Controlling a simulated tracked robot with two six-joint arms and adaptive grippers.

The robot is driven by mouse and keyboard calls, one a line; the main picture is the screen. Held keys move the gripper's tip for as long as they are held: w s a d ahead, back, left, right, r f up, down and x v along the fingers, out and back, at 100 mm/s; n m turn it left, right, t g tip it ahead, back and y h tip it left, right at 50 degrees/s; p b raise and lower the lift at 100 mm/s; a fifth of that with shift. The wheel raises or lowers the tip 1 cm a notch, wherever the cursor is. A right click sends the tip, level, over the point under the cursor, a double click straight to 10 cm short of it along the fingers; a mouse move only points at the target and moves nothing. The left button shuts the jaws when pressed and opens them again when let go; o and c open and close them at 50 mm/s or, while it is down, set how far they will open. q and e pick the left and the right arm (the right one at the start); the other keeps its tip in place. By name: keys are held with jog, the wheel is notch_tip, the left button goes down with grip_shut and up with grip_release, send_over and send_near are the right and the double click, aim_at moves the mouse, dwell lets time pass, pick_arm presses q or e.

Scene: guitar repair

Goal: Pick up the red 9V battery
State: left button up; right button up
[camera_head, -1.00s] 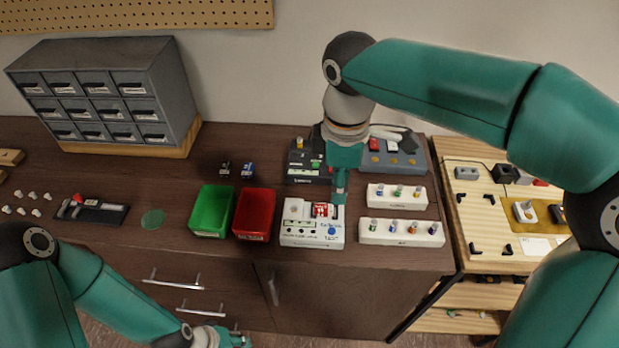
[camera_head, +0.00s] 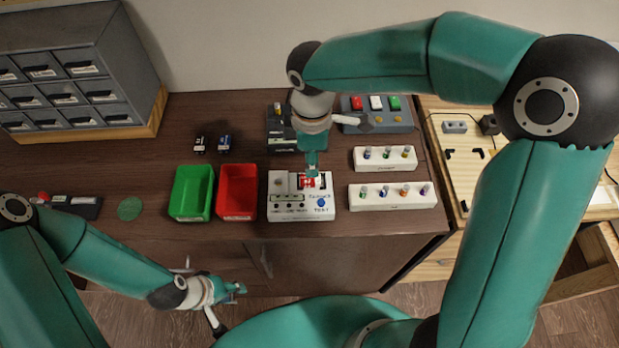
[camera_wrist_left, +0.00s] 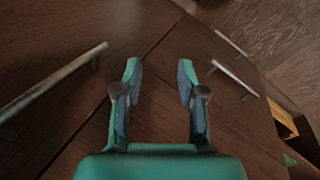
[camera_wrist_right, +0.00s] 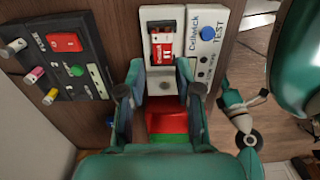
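The red 9V battery (camera_head: 309,182) sits in the slot of a white tester box (camera_head: 283,214) with a blue button. In the right wrist view the battery (camera_wrist_right: 162,46), red with a white marked part, lies just past my fingertips. My right gripper (camera_head: 312,167) is over the back edge of the tester, close to the battery. In its wrist view my right gripper (camera_wrist_right: 160,85) is open and empty. My left gripper (camera_head: 238,290) is low in front of the cabinet, away from the battery. Its wrist view shows my left gripper (camera_wrist_left: 160,78) open and empty.
A red bin (camera_head: 237,191) and a green bin (camera_head: 191,192) stand left of the tester. A black device (camera_head: 275,137) is close behind it. White racks (camera_head: 392,196) with small knobs stand to the right. Drawer handles (camera_wrist_left: 55,85) are near my left gripper.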

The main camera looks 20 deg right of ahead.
aim_at(313, 179)
jog(key=f, duration=0.3)
jog(key=f+p, duration=0.1)
jog(key=f, duration=0.1)
jog(key=shift+s+d+f, duration=0.1)
jog(key=shift+s+d, duration=0.05)
jog(key=shift+s, duration=0.1)
jog(key=shift+f, duration=0.4)
jog(key=shift+w, duration=0.1)
grip_shut()
notch_tip(313, 179, up, 24)
jog(key=p, duration=0.4)
